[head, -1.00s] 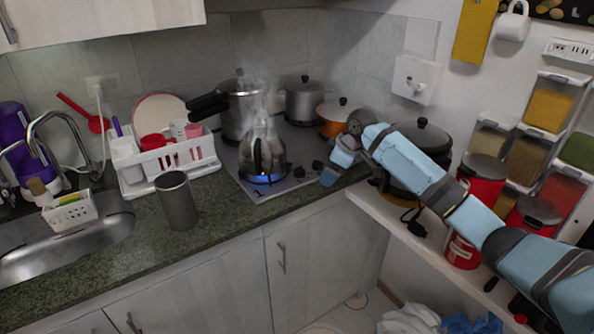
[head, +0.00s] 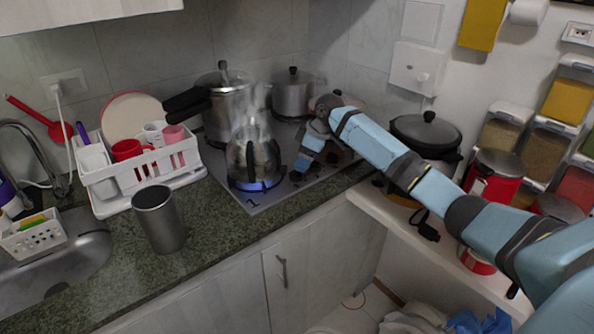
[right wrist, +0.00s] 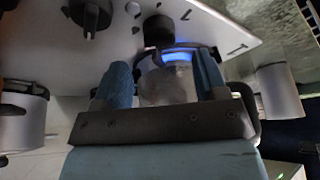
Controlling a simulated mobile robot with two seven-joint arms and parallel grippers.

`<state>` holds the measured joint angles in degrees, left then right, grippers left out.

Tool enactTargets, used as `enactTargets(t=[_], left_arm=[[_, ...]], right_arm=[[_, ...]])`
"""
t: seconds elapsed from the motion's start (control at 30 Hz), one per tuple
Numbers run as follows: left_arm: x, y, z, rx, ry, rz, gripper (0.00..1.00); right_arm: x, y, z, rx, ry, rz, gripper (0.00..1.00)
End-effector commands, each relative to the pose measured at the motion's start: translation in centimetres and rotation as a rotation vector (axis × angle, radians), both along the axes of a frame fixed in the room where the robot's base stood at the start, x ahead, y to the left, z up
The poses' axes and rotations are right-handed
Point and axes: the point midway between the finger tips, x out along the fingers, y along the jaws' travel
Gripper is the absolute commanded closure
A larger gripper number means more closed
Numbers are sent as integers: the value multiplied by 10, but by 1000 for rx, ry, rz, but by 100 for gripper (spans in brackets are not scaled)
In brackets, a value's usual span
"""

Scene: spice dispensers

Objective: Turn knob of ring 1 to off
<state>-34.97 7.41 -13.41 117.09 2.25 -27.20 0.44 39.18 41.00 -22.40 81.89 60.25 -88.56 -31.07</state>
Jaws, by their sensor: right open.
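A steaming kettle (head: 254,158) sits on the front ring of the stove (head: 230,187), with a blue flame (head: 258,185) beneath it and a "1" marked on the stove's front corner. The right wrist view shows the blue flame (right wrist: 178,56), the "1", a dark knob (right wrist: 158,31) close to the flame and another dark knob (right wrist: 92,16) farther left. My right gripper (head: 300,165) is just right of the kettle, above the stove's right side. In the right wrist view its two fingers stand apart (right wrist: 165,78), with the near knob beyond them. My left gripper is out of view.
A pressure cooker (head: 222,115), a grey pot (head: 293,95) and another lidded pot stand behind on the stove. A metal cup (head: 158,220) and a dish rack (head: 135,190) are left on the counter. A black pot (head: 425,140) stands on the right shelf.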

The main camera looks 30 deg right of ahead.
Motion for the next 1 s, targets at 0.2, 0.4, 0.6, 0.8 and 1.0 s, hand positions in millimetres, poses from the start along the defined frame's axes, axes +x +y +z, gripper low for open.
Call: enactTargets(t=[0.2,0.4,0.6,0.8,1.0], left_arm=[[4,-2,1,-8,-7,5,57],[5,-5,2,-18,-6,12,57],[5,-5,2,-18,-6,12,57],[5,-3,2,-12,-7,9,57],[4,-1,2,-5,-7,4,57]], right_arm=[[10,10,-34,2,0,-1,34],[14,13,-46,0,0,-1,34],[14,13,-47,-1,-1,0,34],[14,13,-46,-1,-1,0,62],[14,13,-46,-1,-1,2,83]])
